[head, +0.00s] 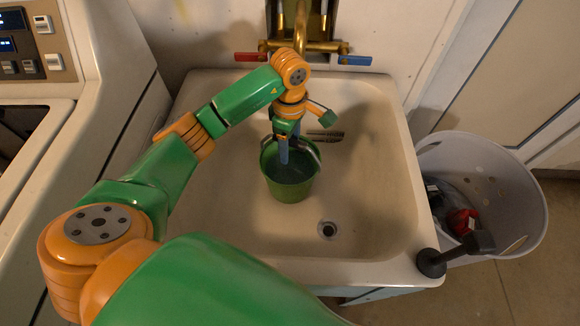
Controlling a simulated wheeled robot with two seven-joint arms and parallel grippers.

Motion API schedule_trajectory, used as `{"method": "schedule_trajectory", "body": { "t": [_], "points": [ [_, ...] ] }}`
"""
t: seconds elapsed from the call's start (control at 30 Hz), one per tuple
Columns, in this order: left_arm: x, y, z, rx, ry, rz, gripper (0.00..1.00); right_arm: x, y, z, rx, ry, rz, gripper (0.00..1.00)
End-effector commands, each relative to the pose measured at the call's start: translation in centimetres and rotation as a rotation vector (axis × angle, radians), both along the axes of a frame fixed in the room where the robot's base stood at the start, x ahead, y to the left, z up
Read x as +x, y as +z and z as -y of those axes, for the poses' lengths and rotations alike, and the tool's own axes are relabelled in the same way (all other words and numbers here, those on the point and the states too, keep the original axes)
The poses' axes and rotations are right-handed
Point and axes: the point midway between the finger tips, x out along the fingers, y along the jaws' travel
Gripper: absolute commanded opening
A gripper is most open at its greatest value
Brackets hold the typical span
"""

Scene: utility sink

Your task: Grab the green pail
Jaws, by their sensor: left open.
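The green pail (290,190) stands upright in the sink basin, left of the drain. My left arm reaches in from the left, and my left gripper (284,160) points down over the pail's mouth. The gripper is open, with its fingers at or inside the pail's rim; the exact contact with the rim or handle is too small to tell. The arm hides part of the pail's back rim. My right gripper is not in view.
The utility sink (385,200) has a brass faucet (300,45) with a red handle (250,57) and a blue handle (355,60) behind. A black plunger (432,262) is at the front right corner. A white basket (500,180) stands right. A washing machine (100,60) is left.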

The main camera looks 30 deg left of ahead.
Motion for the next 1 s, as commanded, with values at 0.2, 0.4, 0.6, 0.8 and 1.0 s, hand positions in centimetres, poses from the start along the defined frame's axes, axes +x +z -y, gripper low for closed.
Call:
{"method": "schedule_trajectory", "body": {
  "t": [0.2, 0.4, 0.6, 0.8, 1.0],
  "points": [
    [0.0, -1.4, 0.0, 0.0, -0.001, 0.002, 0.61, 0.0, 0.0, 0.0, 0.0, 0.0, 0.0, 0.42],
    [0.0, -1.4, 0.0, 0.0, -0.001, 0.002, 0.61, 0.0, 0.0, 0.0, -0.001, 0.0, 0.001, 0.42],
    [0.0, -1.6, 0.0, 0.001, -0.001, 0.003, 0.61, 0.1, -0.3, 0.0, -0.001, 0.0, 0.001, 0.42],
    [0.0, -1.9, 0.0, 0.0, -0.001, 0.001, 0.61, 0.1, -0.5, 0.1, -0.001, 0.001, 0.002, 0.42],
    [0.0, -1.8, 0.0, 0.0, -0.001, 0.001, 0.61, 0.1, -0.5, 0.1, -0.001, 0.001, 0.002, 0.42]
  ]
}}
